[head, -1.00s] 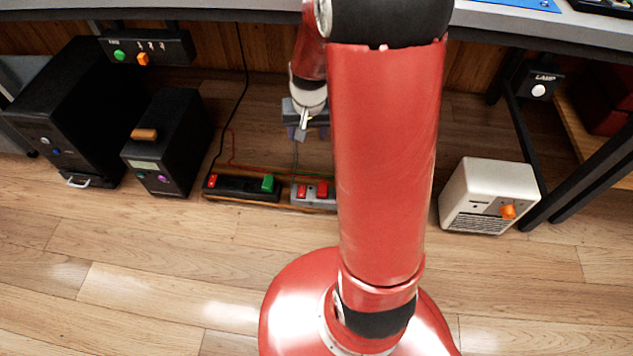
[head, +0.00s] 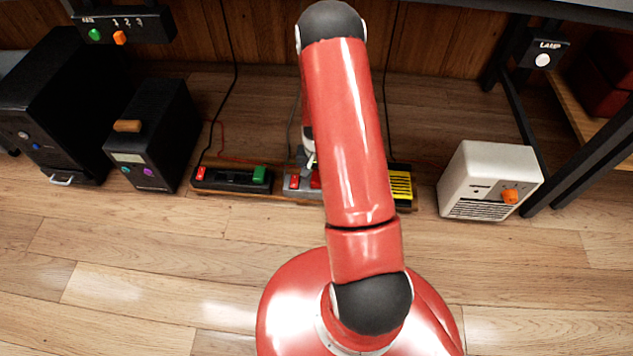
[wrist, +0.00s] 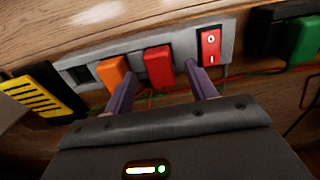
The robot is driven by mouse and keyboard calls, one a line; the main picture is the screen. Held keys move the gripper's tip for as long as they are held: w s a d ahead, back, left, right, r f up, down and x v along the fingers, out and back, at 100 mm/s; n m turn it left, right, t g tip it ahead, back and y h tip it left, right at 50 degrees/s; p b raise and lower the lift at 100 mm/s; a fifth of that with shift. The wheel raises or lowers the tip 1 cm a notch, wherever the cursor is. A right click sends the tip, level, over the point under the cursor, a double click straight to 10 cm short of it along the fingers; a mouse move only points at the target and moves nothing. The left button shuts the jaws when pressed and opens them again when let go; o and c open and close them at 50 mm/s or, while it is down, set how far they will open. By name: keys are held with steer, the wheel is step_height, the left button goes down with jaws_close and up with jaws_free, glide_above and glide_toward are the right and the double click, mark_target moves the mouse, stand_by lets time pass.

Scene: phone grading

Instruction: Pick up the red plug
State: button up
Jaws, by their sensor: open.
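The red plug (wrist: 158,66) sits in the grey power strip (wrist: 188,44) in the wrist view, between an orange plug (wrist: 113,71) and a red rocker switch (wrist: 210,48). My gripper (wrist: 161,70) is open. Its two purple fingers reach toward the strip, one on each side of the red plug, with gaps visible; the left finger is also near the orange plug. In the head view a part of the red plug (head: 315,181) shows beside my arm, which hides most of my gripper and the strip's right part.
A black strip with a green plug (head: 259,174) lies left of the grey one; a black-and-yellow striped block (head: 400,186) lies right. Black boxes (head: 152,135) stand left, a white heater (head: 488,180) right. Cables run behind the strips. The front floor is clear.

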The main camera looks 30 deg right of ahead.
steer(key=shift+f, duration=0.85)
steer(key=shift+c, duration=0.3)
steer(key=c, duration=1.2)
steer(key=shift+o, duration=0.2)
steer(key=shift+r, duration=0.1)
